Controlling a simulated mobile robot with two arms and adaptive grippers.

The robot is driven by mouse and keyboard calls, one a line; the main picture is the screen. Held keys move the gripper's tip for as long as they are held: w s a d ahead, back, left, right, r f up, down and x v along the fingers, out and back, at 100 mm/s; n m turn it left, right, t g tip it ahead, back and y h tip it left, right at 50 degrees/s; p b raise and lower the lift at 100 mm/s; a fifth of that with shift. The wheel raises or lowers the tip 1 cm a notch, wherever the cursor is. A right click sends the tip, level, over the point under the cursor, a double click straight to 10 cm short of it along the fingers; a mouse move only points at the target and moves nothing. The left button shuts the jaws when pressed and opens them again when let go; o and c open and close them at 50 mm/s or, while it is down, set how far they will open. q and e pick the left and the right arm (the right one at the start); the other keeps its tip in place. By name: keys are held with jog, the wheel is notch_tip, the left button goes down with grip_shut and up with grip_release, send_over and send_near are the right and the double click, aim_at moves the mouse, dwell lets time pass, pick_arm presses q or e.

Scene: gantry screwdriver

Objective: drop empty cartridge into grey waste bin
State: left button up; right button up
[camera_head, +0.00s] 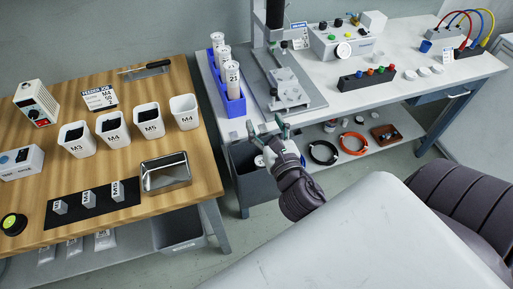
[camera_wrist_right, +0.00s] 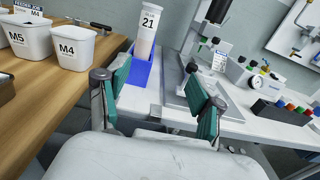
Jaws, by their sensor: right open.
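My right gripper (camera_head: 267,128) is open, with nothing seen between its green-padded fingers. It is at the front edge of the grey-white bench, and its spread fingers also show in the right wrist view (camera_wrist_right: 158,88). A dark grey bin (camera_head: 256,186) stands under the bench's left end, below and partly behind the gripper. A small pale round shape (camera_head: 260,161) shows at the bin, beside the gripper; I cannot tell whether it is a cartridge. Several white cartridges (camera_head: 233,76) stand upright in a blue rack (camera_head: 235,106). The front one, marked 21, is close beyond the fingers in the wrist view (camera_wrist_right: 147,28). My left gripper is not seen.
A wooden table (camera_head: 190,150) at left holds labelled white cups (camera_head: 184,112) and a metal tray (camera_head: 165,173). Another grey bin (camera_head: 178,236) sits under it. A press stand (camera_head: 288,90) is on the bench right of the rack. Open floor lies between the tables.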

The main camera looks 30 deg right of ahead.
jog(key=v, duration=0.6)
jog(key=shift+s, duration=0.2)
